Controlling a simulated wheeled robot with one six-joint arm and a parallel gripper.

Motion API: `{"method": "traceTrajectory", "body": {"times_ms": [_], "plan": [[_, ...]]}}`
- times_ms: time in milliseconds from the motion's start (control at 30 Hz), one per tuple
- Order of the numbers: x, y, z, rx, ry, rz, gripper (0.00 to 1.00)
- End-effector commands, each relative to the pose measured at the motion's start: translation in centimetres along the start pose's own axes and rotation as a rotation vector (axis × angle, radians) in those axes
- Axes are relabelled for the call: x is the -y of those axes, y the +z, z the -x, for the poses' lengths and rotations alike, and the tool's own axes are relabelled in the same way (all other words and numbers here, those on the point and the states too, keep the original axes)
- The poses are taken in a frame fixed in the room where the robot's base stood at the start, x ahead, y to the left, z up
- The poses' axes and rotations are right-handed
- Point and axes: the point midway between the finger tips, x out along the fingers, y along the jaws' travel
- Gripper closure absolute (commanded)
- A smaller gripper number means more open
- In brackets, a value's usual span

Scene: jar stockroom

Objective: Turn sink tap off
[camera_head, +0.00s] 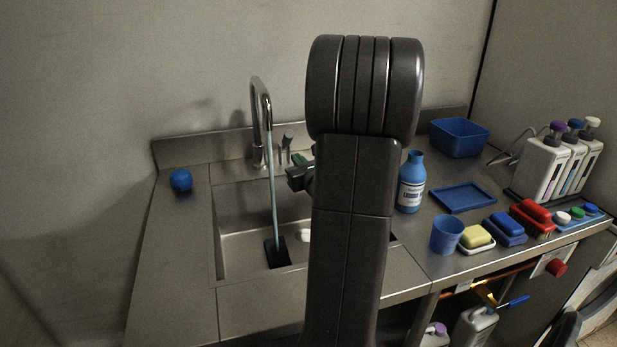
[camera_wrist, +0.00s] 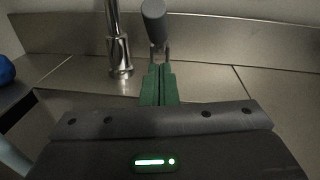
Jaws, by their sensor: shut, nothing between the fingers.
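The sink tap (camera_head: 262,120) is a tall chrome gooseneck behind the steel sink (camera_head: 240,246). A pale stream of water (camera_head: 273,190) runs from its spout into the basin. The tap's handle (camera_head: 287,142) stands just right of the tap base; in the wrist view the handle's dark rounded knob (camera_wrist: 154,20) shows straight ahead. My gripper (camera_wrist: 160,72) has its green fingers shut together with nothing between them, close in front of the handle. Whether the fingertips touch the handle I cannot tell. In the head view my arm hides part of the sink's right side.
A blue ball (camera_head: 181,180) lies on the counter left of the sink. To the right stand a blue bottle (camera_head: 411,182), a blue cup (camera_head: 447,235), a blue tray (camera_head: 464,197), a blue bin (camera_head: 459,137), brushes, a yellow sponge (camera_head: 476,236) and white dispensers (camera_head: 545,165). A dark object (camera_head: 277,253) lies in the sink.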

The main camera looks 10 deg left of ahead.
Motion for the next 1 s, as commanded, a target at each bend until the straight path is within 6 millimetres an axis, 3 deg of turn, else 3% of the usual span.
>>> {"method": "traceTrajectory", "body": {"times_ms": [33, 200, 1000], "plan": [[0.0, 1.2, -0.6, 0.005, 0.001, 0.003, 1.0], [0.0, 2.2, -1.8, 0.003, 0.0, 0.002, 1.0], [0.1, 3.4, -2.2, -0.058, 0.006, -0.005, 1.0]]}}
